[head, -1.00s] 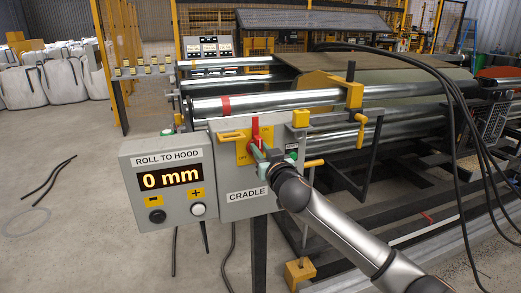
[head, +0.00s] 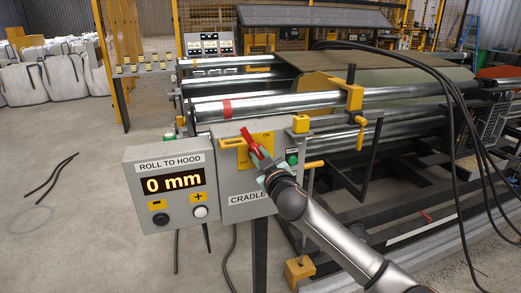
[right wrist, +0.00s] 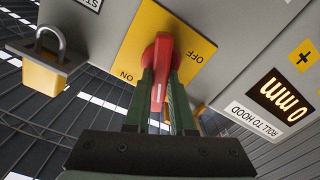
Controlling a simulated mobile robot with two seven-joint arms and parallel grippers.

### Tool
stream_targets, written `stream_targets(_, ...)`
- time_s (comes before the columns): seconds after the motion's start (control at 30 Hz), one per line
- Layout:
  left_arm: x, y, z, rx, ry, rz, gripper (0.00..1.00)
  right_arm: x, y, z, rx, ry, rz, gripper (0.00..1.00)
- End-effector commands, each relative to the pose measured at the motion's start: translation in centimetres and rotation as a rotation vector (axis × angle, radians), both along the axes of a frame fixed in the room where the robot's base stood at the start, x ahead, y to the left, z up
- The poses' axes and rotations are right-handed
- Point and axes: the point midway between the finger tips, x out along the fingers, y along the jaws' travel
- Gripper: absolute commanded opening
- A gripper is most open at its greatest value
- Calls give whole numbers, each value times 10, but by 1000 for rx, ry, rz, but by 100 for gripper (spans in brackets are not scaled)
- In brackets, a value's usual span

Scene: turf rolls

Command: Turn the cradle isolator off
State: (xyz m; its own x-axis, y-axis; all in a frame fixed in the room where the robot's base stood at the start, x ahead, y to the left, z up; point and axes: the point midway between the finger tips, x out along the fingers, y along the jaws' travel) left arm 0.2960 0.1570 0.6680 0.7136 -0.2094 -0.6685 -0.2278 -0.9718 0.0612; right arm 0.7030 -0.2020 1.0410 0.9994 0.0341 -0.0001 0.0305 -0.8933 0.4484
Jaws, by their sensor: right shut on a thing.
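The cradle isolator is a red handle (head: 250,142) on a yellow plate (head: 232,155), on the grey box labelled CRADLE. In the head view the handle leans to the upper left, with ON at the plate's upper right and OFF at its lower left. In the right wrist view the red handle (right wrist: 161,72) stands between the two labels on the yellow plate (right wrist: 150,25). My right gripper (head: 260,163) is shut on the handle; its green fingers (right wrist: 160,95) lie on either side of it. My left gripper is not in view.
The ROLL TO HOOD panel (head: 168,158) reads 0 mm and has a black and a white button. A green button (head: 292,158) is right of the handle. A yellow padlock (right wrist: 45,70) hangs beside the plate. Steel rollers (head: 260,105) lie behind. Black cables hang at the right.

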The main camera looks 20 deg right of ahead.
Motion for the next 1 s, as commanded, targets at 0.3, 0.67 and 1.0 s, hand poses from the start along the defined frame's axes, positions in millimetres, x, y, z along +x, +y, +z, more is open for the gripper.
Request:
stream_targets(0.3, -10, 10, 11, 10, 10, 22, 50, 0, 3, 0, -299, -8, 0, 0)
stream_targets(0.67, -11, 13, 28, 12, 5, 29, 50, 0, 5, -4, -643, -20, 0, 0)
stream_targets(1.0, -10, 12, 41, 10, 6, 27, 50, 0, 6, -8, -925, -30, 1, 0)
